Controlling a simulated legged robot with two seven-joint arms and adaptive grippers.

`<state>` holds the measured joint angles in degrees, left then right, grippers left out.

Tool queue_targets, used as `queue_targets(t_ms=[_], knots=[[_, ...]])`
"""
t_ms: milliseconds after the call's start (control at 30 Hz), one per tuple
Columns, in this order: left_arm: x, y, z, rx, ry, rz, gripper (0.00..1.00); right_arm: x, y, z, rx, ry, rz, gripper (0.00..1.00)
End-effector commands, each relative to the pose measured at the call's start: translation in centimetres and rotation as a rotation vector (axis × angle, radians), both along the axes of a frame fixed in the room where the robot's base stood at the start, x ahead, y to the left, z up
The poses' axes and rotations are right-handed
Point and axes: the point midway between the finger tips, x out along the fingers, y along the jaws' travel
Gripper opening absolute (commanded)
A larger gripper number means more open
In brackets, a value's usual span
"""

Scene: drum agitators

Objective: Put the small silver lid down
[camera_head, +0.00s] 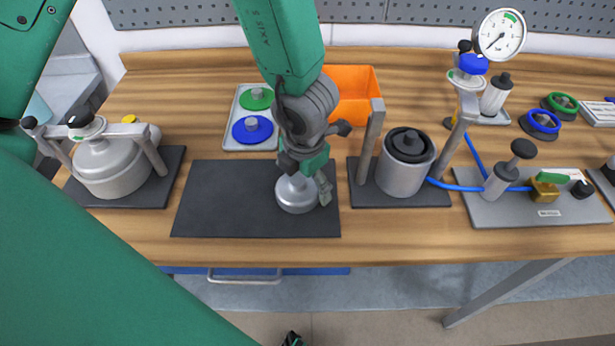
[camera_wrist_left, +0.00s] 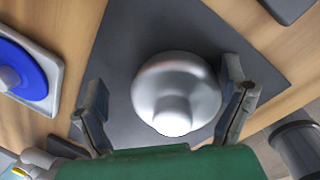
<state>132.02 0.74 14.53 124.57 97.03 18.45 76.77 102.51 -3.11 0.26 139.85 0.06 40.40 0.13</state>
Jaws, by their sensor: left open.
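The small silver lid (camera_head: 296,197) rests on the black mat (camera_head: 215,200) in the middle of the workbench, near the mat's right side. It has a dome and a knob on top. My left gripper (camera_head: 305,183) is right above the lid, pointing down. The gripper is open. My right gripper does not show in either view.
A silver vessel with a clamp frame (camera_head: 112,165) stands left of the mat. A silver pot with a black top (camera_head: 403,165) stands close on the right. A tray with green and blue discs (camera_head: 236,140) and an orange bin (camera_head: 352,92) lie behind. The mat's left half is clear.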

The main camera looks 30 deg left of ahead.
Motion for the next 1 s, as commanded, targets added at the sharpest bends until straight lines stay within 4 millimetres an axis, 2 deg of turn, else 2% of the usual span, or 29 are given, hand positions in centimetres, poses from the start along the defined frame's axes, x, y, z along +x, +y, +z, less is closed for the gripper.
queue_targets(t_ms=[167,400,600,800,1000], knots=[[-0.1,-0.4,1.7,0.0,-0.002,0.002,0.91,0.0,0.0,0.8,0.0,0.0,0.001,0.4],[-0.7,-1.1,7.0,0.0,-0.003,0.002,0.91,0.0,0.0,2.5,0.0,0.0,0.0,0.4],[-1.1,-1.4,10.4,-0.001,-0.003,0.001,0.91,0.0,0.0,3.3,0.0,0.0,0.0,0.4],[-1.4,-1.4,12.0,0.001,0.0,-0.001,0.91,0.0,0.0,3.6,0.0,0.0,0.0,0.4],[-1.4,-1.6,12.2,0.003,0.0,-0.002,0.91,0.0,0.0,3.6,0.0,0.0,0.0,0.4]])
